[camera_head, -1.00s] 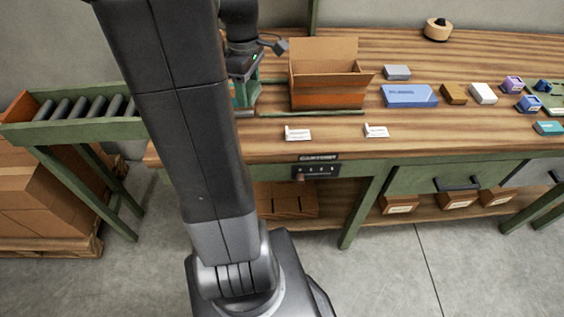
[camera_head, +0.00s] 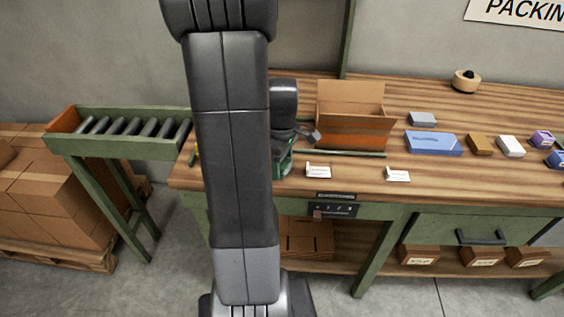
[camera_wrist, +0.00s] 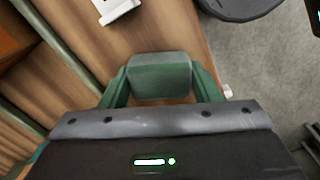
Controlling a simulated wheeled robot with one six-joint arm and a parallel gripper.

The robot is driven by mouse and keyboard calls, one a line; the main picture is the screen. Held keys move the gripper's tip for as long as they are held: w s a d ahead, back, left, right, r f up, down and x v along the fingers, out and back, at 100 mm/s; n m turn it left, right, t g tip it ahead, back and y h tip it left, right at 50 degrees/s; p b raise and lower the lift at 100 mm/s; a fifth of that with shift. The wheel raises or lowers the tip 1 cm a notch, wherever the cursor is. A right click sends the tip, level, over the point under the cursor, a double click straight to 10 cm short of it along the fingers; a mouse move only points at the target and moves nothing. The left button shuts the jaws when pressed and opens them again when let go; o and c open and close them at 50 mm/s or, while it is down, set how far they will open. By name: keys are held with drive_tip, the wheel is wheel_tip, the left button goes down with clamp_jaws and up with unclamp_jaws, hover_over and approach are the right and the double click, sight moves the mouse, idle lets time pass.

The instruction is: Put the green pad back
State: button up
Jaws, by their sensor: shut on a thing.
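My gripper (camera_wrist: 160,72) is shut on a dull green block with rounded edges, which looks like the green pad (camera_wrist: 160,82). The pad sits between the two green fingers in the wrist view. In the head view my gripper (camera_head: 284,162) is over the left part of the wooden bench (camera_head: 440,185), left of the open carton. My arm hides much of that spot, and the pad cannot be told apart from the fingers there. In the wrist view the pad appears over the bench near its front edge; I cannot tell its height above the wood.
An open cardboard carton (camera_head: 352,133) stands right of my gripper. Two white cards (camera_head: 318,171) (camera_head: 397,174) lie near the front edge. A blue box (camera_head: 433,143) and several small boxes lie farther right. A roller conveyor (camera_head: 120,130) adjoins the left end.

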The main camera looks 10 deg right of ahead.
drive_tip(key=shift+f, duration=0.25)
drive_tip(key=o, duration=0.9)
drive_tip(key=shift+r, duration=0.1)
wheel_tip(320, 180, up, 12)
drive_tip(key=shift+r, duration=0.2)
